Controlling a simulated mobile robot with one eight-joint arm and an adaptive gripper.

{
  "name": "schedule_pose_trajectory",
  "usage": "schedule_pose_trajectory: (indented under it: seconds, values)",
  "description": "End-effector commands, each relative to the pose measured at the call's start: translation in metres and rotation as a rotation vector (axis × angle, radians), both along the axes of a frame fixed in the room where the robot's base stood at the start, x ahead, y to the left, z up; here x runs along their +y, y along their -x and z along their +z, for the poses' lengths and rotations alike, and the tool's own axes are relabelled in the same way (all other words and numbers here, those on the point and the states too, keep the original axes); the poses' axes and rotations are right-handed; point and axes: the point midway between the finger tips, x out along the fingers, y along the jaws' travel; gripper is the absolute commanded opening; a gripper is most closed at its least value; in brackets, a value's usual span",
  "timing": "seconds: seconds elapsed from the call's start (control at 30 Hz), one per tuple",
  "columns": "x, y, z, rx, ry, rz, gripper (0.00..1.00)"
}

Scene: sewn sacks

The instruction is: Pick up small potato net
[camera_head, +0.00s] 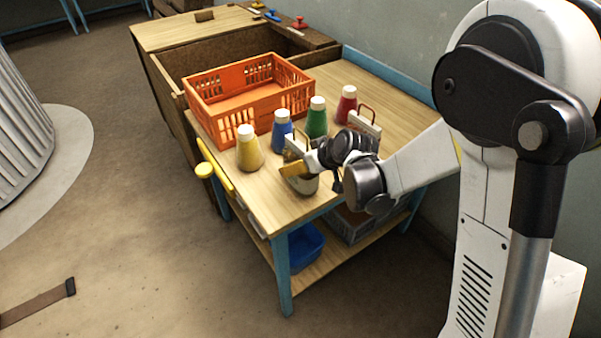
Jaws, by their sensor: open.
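No potato net can be clearly made out. A small dull grey-green object (304,185) sits on the wooden table (262,206) near its front edge, mostly hidden under my gripper; I cannot tell what it is. My gripper (290,172) is open above or against that object; contact cannot be told. My arm reaches in from the right. Two pale items with looped handles stand close by, one (366,123) behind my wrist and one (293,146) behind my gripper, partly hidden.
Several white-capped bottles stand nearby: yellow (249,154), blue (282,133), green (317,120), red (346,104). An empty-looking orange crate (250,90) stands behind them. A wooden bin (190,65) adjoins the table. A blue tub (304,247) sits on the lower shelf. The floor at left is mostly clear.

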Motion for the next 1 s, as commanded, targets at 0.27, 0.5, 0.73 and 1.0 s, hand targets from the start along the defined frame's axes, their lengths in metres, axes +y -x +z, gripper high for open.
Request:
schedule_pose_trajectory:
  seconds: [0.27, 0.5, 0.73, 1.0]
  values:
    - [0.002, -0.002, -0.002, 0.000, -0.001, -0.001, 0.70]
    - [0.002, -0.002, -0.002, 0.000, -0.001, -0.001, 0.13]
    - [0.002, -0.002, -0.002, 0.000, -0.001, -0.001, 0.13]
    - [0.002, -0.002, 0.012, 0.000, -0.001, -0.001, 0.13]
